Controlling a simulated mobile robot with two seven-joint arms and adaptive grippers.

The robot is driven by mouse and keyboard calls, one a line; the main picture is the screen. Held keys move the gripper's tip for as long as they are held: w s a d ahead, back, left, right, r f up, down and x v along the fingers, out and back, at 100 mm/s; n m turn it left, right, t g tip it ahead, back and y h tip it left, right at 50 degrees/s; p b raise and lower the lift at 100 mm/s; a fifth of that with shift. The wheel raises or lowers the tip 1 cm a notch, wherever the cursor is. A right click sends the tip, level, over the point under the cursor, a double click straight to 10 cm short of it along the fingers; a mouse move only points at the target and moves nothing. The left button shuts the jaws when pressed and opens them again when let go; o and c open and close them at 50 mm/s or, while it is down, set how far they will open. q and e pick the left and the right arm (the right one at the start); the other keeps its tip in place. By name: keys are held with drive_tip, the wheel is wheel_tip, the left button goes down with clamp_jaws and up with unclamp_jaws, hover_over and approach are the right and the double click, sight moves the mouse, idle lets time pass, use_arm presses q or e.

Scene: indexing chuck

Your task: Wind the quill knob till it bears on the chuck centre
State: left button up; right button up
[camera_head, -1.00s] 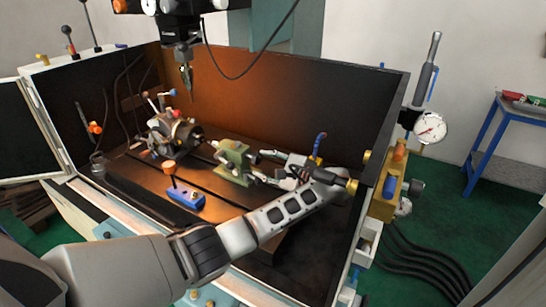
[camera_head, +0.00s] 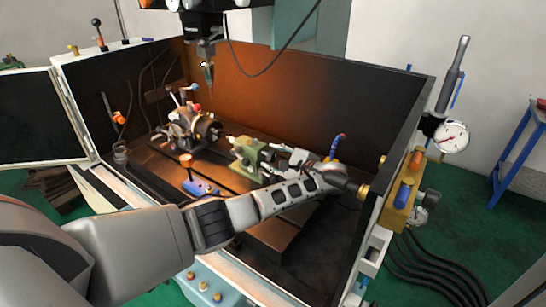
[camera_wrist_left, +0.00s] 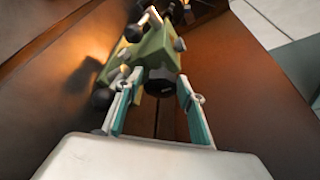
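The green tailstock (camera_head: 248,154) stands on the machine bed, and its dark quill knob (camera_wrist_left: 159,86) faces my left gripper in the wrist view. The chuck (camera_head: 203,128) is a round metal unit to the left of the tailstock in the head view. A gap shows between the tailstock's pointed end and the chuck face. My left gripper (camera_head: 272,161) is at the tailstock's right end. In the wrist view its two teal-lined fingers (camera_wrist_left: 158,88) are apart, one on each side of the knob, with no clear contact. My right gripper is out of view.
A blue block with an orange knob (camera_head: 187,160) sits on the bed in front. A spindle tool (camera_head: 207,76) hangs above the chuck.

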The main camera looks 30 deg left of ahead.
use_arm(q)
drive_tip(key=c, duration=0.8)
drive_tip(key=shift+c, duration=0.2)
drive_tip(key=shift+m, duration=0.3)
